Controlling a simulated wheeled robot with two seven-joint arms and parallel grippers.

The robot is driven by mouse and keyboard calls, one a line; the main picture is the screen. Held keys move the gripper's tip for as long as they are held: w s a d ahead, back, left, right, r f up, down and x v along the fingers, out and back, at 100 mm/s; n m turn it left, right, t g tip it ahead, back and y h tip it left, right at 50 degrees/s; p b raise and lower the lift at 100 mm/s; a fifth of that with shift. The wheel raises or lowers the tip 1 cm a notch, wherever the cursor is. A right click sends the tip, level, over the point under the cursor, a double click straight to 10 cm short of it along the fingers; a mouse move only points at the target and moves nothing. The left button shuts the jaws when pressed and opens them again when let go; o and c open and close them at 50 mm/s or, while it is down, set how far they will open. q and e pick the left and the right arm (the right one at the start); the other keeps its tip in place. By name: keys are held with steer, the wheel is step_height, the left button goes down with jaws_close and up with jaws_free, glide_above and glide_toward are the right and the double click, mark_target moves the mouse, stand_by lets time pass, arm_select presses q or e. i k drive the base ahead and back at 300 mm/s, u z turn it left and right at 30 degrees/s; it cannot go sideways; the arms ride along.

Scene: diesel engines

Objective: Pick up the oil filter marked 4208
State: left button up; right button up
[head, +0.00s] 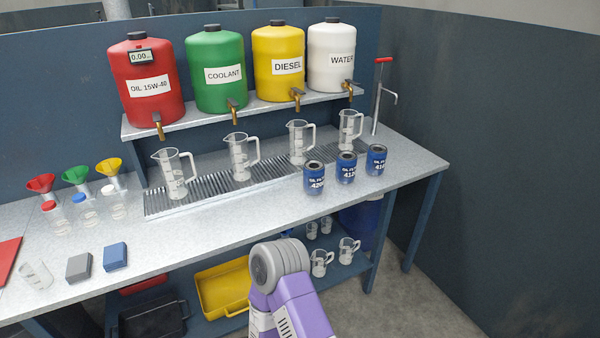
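Three blue oil filters with dark tops stand upright in a row at the right of the metal bench. The nearest, leftmost filter (314,180) has a white label that seems to begin with 420; its last digit is too small to read surely. The middle filter (346,169) seems to begin with 41, as does the right filter (376,161). The filters stand a little apart. Neither gripper is in view. A purple and grey part of my arm (280,265) shows at the bottom, in front of the bench, with its end not visible.
Clear measuring jugs (240,157) stand on a slatted drain (205,193) behind and left of the filters. Red, green, yellow and white tanks (277,50) sit on a shelf above. A hand pump (380,95) stands behind the filters. Bench space in front of the filters is clear.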

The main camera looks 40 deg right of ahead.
mark_target(314, 171)
steer(key=u, duration=2)
steer(key=k, duration=2.35)
steer(key=z, duration=2.6)
